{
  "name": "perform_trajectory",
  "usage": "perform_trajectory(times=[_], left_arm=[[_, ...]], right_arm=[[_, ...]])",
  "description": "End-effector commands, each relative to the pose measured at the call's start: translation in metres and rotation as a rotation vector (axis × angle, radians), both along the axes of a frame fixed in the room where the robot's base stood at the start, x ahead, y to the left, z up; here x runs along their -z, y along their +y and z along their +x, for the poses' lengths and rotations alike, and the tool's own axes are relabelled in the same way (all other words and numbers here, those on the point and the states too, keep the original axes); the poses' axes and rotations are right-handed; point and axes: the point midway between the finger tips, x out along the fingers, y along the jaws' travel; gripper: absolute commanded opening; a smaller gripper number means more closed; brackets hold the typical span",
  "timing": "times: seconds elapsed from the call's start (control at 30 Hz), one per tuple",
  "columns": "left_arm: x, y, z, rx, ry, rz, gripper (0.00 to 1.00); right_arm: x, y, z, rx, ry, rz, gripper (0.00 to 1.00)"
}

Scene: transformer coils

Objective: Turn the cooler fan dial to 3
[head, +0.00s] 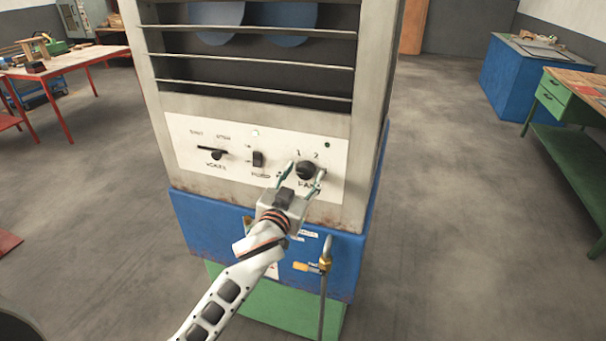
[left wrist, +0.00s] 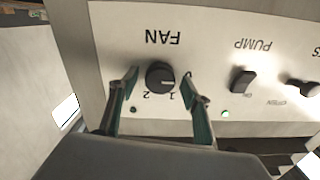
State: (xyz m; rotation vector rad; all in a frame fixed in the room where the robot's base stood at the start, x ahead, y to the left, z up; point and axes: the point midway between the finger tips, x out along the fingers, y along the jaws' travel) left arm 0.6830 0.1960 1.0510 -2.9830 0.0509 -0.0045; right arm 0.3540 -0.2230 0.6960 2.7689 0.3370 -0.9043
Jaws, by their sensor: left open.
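The fan dial (head: 305,170) is a round black knob on the white panel (head: 215,165) of the cooler (head: 170,120). In the left wrist view the dial (left wrist: 160,75) appears upside down, with its pale pointer mark toward the right of that picture, near the 1. The numbers 1 and 2 show; I cannot see a 3. My left gripper (head: 304,178) is open around the dial. Its fingers stand on either side, seemingly with small gaps, in the left wrist view (left wrist: 160,80). My right gripper is not in view.
A pipe with a brass fitting (head: 325,262) rises below the panel. Louvres (head: 250,63) are above. Floor (head: 450,200) to the right is clear.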

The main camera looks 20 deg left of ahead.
Motion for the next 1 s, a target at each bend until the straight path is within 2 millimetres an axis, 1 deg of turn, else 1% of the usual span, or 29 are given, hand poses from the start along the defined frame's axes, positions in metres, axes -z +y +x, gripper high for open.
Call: perform_trajectory(times=[0.27,0.3,0.37,0.4,0.43,0.47,0.77,1.0], left_arm=[[0.0003,-0.0001,0.0030,0.000,0.000,0.000,0.48],[0.0002,-0.0001,0.0029,0.000,0.000,0.000,0.46],[0.0003,0.0000,0.0028,0.000,0.000,0.000,0.30],[0.0003,0.0001,0.0028,0.000,0.000,0.000,0.20],[0.0003,0.0001,0.0028,0.000,0.000,0.000,0.12],[0.0003,0.0000,0.0028,0.000,0.000,0.000,0.10],[0.0004,0.0000,0.0027,0.000,0.000,0.018,0.10],[0.0006,-0.0001,0.0027,0.001,-0.004,0.126,0.10]], right_arm=[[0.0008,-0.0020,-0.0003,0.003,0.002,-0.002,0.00],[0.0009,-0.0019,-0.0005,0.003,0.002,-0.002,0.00],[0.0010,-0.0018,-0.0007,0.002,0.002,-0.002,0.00],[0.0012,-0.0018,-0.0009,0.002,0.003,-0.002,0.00],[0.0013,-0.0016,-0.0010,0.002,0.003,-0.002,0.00],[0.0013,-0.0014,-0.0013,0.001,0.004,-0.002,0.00],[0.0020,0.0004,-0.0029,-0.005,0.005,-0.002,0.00],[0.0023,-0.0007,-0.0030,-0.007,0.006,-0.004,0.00]])
